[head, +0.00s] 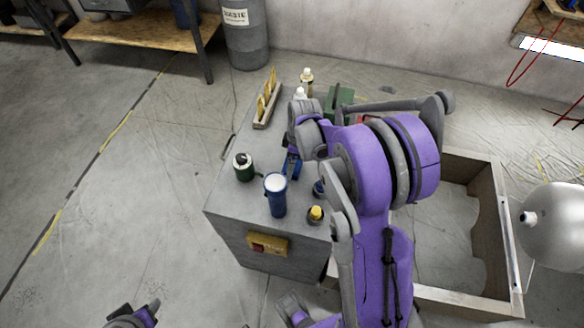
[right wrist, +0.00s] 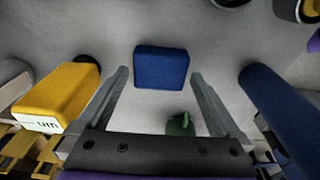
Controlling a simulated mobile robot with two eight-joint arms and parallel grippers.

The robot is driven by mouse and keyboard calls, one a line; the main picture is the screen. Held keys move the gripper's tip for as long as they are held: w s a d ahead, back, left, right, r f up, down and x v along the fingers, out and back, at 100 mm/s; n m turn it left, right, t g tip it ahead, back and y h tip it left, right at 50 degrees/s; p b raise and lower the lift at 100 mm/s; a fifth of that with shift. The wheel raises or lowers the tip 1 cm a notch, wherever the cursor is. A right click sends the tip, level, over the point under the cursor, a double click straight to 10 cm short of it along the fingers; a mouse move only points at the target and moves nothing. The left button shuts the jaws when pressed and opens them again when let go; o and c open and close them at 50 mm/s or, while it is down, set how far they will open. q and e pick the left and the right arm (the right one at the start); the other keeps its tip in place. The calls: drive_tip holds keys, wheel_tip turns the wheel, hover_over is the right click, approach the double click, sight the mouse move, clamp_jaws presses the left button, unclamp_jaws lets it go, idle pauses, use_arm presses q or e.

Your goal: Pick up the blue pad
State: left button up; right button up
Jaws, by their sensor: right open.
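The blue pad (right wrist: 161,68) is a small dark blue block on the grey cabinet top. In the right wrist view it lies between and just ahead of the two fingertips of my right gripper (right wrist: 160,78), with gaps on both sides. The gripper is open and empty. In the head view my purple right arm reaches over the cabinet (head: 225,205) and hides most of the gripper. A blue patch beside the arm (head: 291,166) looks like the pad, partly covered.
A blue cylinder with a white top (head: 275,195) and a dark green can (head: 243,167) stand near the pad. A yellow-capped jar (head: 315,214) is at the front edge. The wrist view shows a yellow block (right wrist: 62,90) left and a green object (right wrist: 180,124) between the fingers.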

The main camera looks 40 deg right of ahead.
drive_tip(key=shift+f, duration=0.65)
drive_tip(key=c, duration=1.2)
wheel_tip(320, 180, up, 10)
drive_tip(key=shift+r+p, duration=0.1)
drive_tip(key=shift+p, duration=0.35)
drive_tip(key=shift+c, duration=0.2)
